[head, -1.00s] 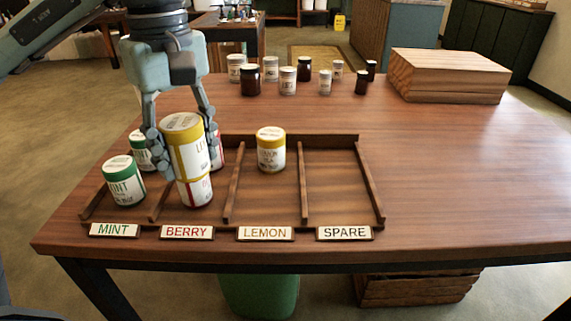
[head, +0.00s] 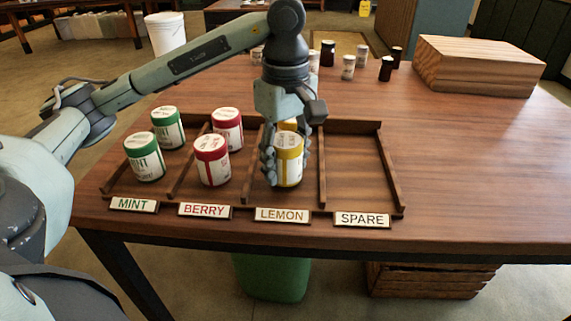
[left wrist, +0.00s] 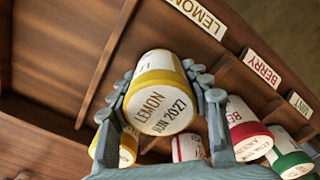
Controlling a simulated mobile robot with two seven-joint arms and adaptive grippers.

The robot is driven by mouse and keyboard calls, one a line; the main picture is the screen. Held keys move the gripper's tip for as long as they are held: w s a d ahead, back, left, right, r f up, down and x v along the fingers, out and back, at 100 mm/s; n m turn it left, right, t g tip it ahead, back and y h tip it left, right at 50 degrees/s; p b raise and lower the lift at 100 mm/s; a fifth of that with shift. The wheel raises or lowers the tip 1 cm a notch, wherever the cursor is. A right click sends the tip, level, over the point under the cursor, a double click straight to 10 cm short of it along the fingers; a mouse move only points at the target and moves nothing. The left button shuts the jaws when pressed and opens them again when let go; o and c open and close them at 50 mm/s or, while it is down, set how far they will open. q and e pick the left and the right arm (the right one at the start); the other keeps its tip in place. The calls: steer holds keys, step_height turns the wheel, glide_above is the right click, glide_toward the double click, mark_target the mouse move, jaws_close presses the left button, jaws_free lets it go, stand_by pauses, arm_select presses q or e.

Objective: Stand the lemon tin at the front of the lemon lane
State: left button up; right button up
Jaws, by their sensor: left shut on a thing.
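My left gripper (head: 287,167) is shut on a yellow-banded lemon tin (head: 290,158), with a finger on either side. The tin is upright in the front part of the lemon lane, behind the LEMON label (head: 282,215). I cannot tell whether its base touches the lane floor. In the left wrist view the held tin (left wrist: 160,105) shows its lid reading LEMON JUN 2027 between the fingers. A second lemon tin (left wrist: 122,150) stands behind it, mostly hidden by the gripper in the head view. My right gripper is not in view.
Berry tins stand at the front (head: 212,160) and back (head: 227,127) of the berry lane. Mint tins stand at the front (head: 145,158) and back (head: 168,128) of the mint lane. The spare lane (head: 355,165) is empty. A wooden box (head: 475,68) sits at the back right.

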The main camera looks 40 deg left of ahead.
arm_select(q)
steer(key=shift+f, duration=0.4)
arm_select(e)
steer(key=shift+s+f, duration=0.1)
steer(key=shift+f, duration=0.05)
arm_select(q)
steer(key=shift+f, duration=0.2)
steer(key=o, duration=1.2)
steer(key=shift+o, duration=0.2)
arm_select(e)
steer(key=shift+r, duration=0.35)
arm_select(q)
steer(key=shift+r, duration=0.1)
